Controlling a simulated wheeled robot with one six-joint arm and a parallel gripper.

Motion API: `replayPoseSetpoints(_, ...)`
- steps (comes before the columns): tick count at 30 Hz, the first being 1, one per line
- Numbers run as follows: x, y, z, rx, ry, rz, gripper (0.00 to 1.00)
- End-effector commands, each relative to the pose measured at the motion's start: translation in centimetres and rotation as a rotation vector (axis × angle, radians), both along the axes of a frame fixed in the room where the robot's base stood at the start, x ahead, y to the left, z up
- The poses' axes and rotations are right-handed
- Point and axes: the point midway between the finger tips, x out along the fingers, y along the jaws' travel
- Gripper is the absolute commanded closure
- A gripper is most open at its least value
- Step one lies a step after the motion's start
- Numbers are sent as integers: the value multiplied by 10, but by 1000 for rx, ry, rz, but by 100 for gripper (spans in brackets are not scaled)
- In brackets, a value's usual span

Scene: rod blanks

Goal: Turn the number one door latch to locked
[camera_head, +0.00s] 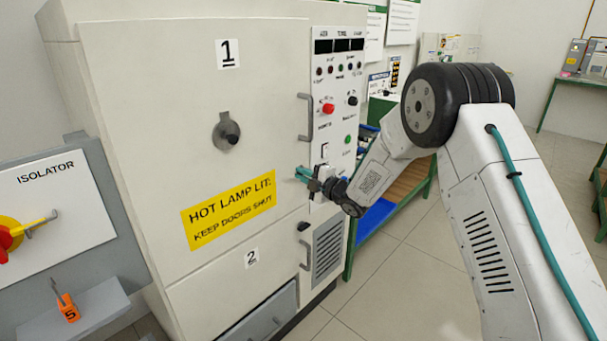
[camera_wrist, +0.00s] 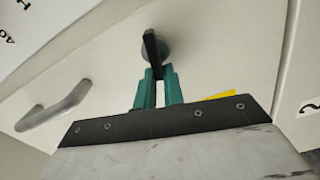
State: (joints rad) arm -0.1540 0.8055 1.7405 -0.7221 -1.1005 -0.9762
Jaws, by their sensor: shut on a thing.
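The number one door (camera_head: 150,130) is the upper cream door of the cabinet, marked 1, and looks shut. Its latch (camera_wrist: 150,46) shows in the wrist view as a black lever on a round grey boss. The lever stands roughly upright in that picture, its lower end between my gripper's teal fingertips. My gripper (camera_wrist: 160,74) is shut on that lever. In the head view my gripper (camera_head: 303,174) reaches the door's right edge from the right, and it hides the latch there. No locked or unlocked marking is readable at the latch.
A door handle (camera_head: 306,117) stands above my gripper; it also shows in the wrist view (camera_wrist: 55,106). The control panel (camera_head: 337,85) with knobs and lamps is just right. Below is door two (camera_head: 235,295) with its small black latch (camera_head: 303,226). An isolator box (camera_head: 60,190) stands left.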

Motion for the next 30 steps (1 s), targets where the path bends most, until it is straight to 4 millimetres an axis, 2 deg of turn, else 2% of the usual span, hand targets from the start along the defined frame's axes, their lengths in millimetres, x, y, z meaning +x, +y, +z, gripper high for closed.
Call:
replayPoseSetpoints(12,0,0,-6,-142,-138,-1,100)
replayPoseSetpoints(29,0,0,-7,-164,-161,-1,100)
replayPoseSetpoints(30,0,0,-7,-164,-161,-1,87)
